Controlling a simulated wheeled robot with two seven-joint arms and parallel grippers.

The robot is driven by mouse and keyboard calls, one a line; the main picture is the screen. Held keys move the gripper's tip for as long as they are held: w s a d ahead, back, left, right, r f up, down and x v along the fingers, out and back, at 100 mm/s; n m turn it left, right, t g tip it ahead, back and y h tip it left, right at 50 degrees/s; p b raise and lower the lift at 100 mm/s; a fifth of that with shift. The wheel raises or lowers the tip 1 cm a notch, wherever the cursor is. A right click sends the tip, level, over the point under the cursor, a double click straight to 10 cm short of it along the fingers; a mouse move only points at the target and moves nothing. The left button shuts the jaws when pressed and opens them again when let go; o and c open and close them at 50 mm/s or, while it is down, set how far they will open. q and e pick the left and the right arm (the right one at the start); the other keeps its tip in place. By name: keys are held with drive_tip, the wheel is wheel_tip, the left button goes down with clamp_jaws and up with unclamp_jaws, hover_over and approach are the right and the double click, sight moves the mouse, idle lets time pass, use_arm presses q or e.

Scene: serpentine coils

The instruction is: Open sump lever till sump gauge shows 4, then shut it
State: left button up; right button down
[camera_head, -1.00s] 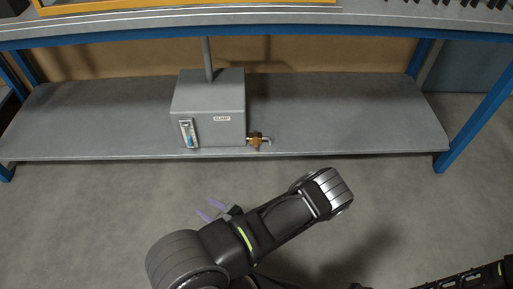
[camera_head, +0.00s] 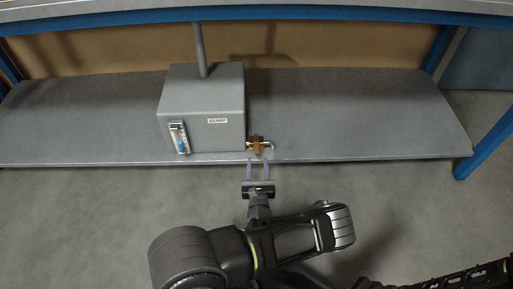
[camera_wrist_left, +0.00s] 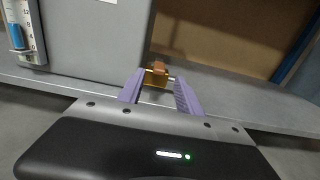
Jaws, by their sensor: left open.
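The grey sump box (camera_head: 202,105) stands on the low shelf, with a SUMP label (camera_head: 217,121) on its front. The brass valve with the orange-brown sump lever (camera_head: 257,145) sticks out at the box's lower right. My left gripper (camera_head: 259,165) is open and empty, its purple fingers pointing at the valve from in front. In the left wrist view the lever (camera_wrist_left: 159,68) shows beyond and between the fingertips (camera_wrist_left: 158,82), apart from them. My right gripper is not in view.
The low grey shelf (camera_head: 350,115) is bare to the right of the box. A thin pipe (camera_head: 200,48) rises from the box top. The upper bench edge (camera_head: 330,14) overhangs, and a blue leg (camera_head: 487,143) stands at the right.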

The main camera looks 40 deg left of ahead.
sight(257, 153)
use_arm(q)
drive_tip(key=b+x, duration=0.2)
drive_tip(key=x, duration=0.4)
drive_tip(key=shift+w+a+f+b, duration=0.1)
drive_tip(key=shift+w+a+b, duration=0.15)
drive_tip(key=shift+a+b, duration=0.1)
drive_tip(key=shift+w+a, duration=0.2)
drive_tip(key=shift+w, duration=0.2)
clamp_jaws()
idle(1.1)
